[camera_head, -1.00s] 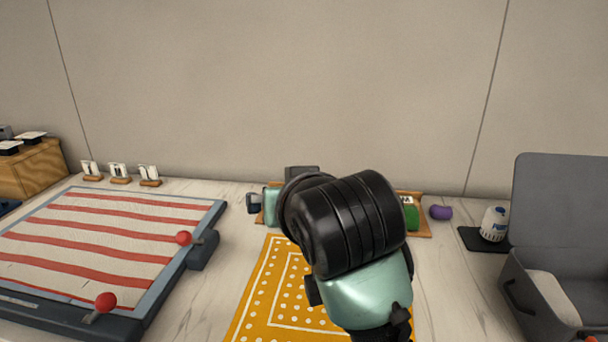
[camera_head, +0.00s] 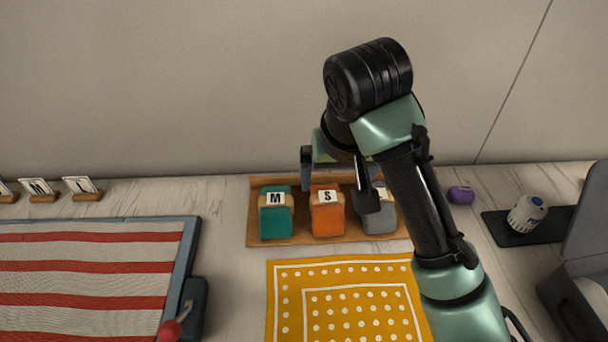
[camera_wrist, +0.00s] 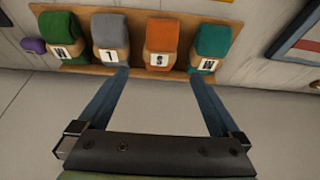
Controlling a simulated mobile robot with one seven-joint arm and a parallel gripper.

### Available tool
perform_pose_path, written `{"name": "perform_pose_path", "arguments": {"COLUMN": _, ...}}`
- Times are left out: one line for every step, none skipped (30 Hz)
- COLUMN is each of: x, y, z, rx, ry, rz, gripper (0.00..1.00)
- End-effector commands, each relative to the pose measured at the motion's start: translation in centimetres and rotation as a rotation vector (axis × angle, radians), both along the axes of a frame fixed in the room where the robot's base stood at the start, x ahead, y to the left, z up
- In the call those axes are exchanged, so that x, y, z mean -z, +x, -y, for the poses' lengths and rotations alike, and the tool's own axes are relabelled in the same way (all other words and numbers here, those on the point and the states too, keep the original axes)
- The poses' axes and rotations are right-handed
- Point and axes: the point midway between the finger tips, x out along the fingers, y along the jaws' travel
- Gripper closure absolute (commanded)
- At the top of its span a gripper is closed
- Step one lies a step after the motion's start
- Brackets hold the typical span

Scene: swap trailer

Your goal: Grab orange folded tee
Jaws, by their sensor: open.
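The orange folded tee (camera_head: 327,218) stands on a wooden tray (camera_head: 289,240) between a teal folded tee (camera_head: 276,222) and a grey one (camera_head: 379,222). It has a tan band and a white tag reading S.
A green tee (camera_wrist: 54,28) stands at the tray's other end, hidden by my arm in the head view. A purple item (camera_head: 460,195) and a white bottle (camera_head: 527,212) on a dark mat lie right. A yellow dotted cloth (camera_head: 290,300) lies in front; a striped board (camera_head: 90,270) is left.

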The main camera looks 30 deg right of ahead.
Motion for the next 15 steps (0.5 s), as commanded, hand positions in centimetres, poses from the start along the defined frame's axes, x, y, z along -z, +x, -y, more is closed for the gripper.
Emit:
{"name": "perform_pose_path", "arguments": {"x": 0.0, "y": 0.0, "z": 0.0, "rx": 0.001, "ry": 0.0, "rz": 0.001, "gripper": 0.0}}
{"name": "perform_pose_path", "arguments": {"x": 0.1, "y": 0.0, "z": 0.1, "rx": 0.001, "ry": 0.0, "rz": 0.001, "gripper": 0.0}}
{"name": "perform_pose_path", "arguments": {"x": 0.4, "y": 0.1, "z": 0.1, "rx": 0.001, "ry": 0.0, "rz": 0.001, "gripper": 0.0}}
{"name": "perform_pose_path", "arguments": {"x": 0.7, "y": 0.2, "z": 0.1, "rx": 0.001, "ry": 0.001, "rz": 0.001, "gripper": 0.0}}
{"name": "perform_pose_path", "arguments": {"x": 1.1, "y": 0.3, "z": 0.2, "rx": 0.001, "ry": 0.001, "rz": 0.001, "gripper": 0.0}}
{"name": "perform_pose_path", "arguments": {"x": 1.8, "y": 0.5, "z": 0.3, "rx": 0.001, "ry": 0.001, "rz": -0.002, "gripper": 0.0}}
{"name": "perform_pose_path", "arguments": {"x": 2.4, "y": 0.7, "z": 0.4, "rx": 0.001, "ry": 0.001, "rz": -0.001, "gripper": 0.0}}
{"name": "perform_pose_path", "arguments": {"x": 3.0, "y": 0.9, "z": 0.5, "rx": 0.001, "ry": 0.001, "rz": -0.001, "gripper": 0.0}}
{"name": "perform_pose_path", "arguments": {"x": 3.5, "y": 1.2, "z": 0.7, "rx": 0.002, "ry": 0.001, "rz": -0.002, "gripper": 0.0}}
{"name": "perform_pose_path", "arguments": {"x": 4.0, "y": 1.4, "z": 0.7, "rx": 0.001, "ry": 0.0, "rz": -0.002, "gripper": 0.0}}
{"name": "perform_pose_path", "arguments": {"x": 4.6, "y": 1.6, "z": 0.8, "rx": 0.001, "ry": 0.0, "rz": -0.001, "gripper": 0.0}}
{"name": "perform_pose_path", "arguments": {"x": 5.2, "y": 1.8, "z": 0.9, "rx": 0.001, "ry": 0.0, "rz": -0.002, "gripper": 0.0}}
{"name": "perform_pose_path", "arguments": {"x": 5.6, "y": 2.0, "z": 1.0, "rx": 0.001, "ry": 0.0, "rz": 0.0, "gripper": 0.0}}
{"name": "perform_pose_path", "arguments": {"x": 6.0, "y": 2.1, "z": 1.1, "rx": 0.001, "ry": 0.001, "rz": -0.001, "gripper": 0.0}}
{"name": "perform_pose_path", "arguments": {"x": 6.4, "y": 2.3, "z": 1.2, "rx": 0.0, "ry": 0.0, "rz": 0.0, "gripper": 0.0}}
